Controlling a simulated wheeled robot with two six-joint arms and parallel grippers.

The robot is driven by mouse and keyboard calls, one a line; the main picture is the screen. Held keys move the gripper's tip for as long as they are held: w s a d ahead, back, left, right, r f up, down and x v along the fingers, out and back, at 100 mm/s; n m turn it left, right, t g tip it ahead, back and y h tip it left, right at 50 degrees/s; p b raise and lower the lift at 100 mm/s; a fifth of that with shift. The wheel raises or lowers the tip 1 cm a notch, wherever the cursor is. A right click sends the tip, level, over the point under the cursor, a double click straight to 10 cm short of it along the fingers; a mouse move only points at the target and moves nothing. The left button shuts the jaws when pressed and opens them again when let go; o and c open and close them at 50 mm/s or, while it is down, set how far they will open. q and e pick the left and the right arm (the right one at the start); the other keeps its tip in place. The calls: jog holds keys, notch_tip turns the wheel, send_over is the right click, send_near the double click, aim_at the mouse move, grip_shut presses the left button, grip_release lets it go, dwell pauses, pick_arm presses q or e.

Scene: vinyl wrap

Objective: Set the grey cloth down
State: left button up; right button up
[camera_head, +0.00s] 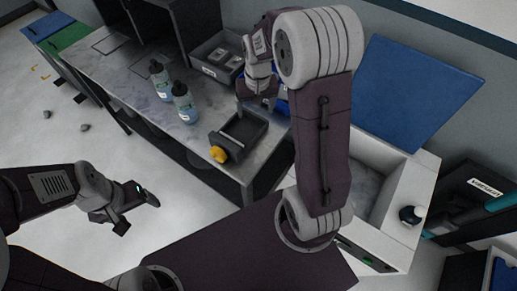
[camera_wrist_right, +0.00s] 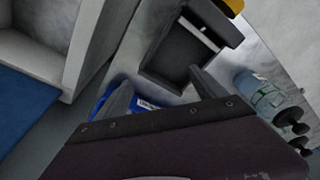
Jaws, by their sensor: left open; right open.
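I cannot pick out a grey cloth for certain in either view. The tray (camera_wrist_right: 150,65) and a blue item with a white label (camera_wrist_right: 146,103) lie beyond the fingers. My left gripper (camera_head: 135,207) is open and empty over the pale floor at the lower left, away from the counter.
Two clear bottles with dark caps (camera_head: 184,104) stand left of the tray. A grey bin (camera_head: 213,66) stands behind. A white basin unit (camera_head: 402,220) and blue panel (camera_head: 420,95) are at right.

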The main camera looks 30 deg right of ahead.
jog(key=s+a+f+n, duration=0.1)
jog(key=s+a, duration=0.2)
jog(key=s, duration=0.4)
jog(key=s+a+f+n, duration=0.1)
jog(key=s+a, duration=0.2)
jog(key=s, duration=0.4)
jog(key=shift+a+f+n, duration=0.25)
jog(key=shift+f+n, duration=0.1)
jog(key=shift+n, duration=0.05)
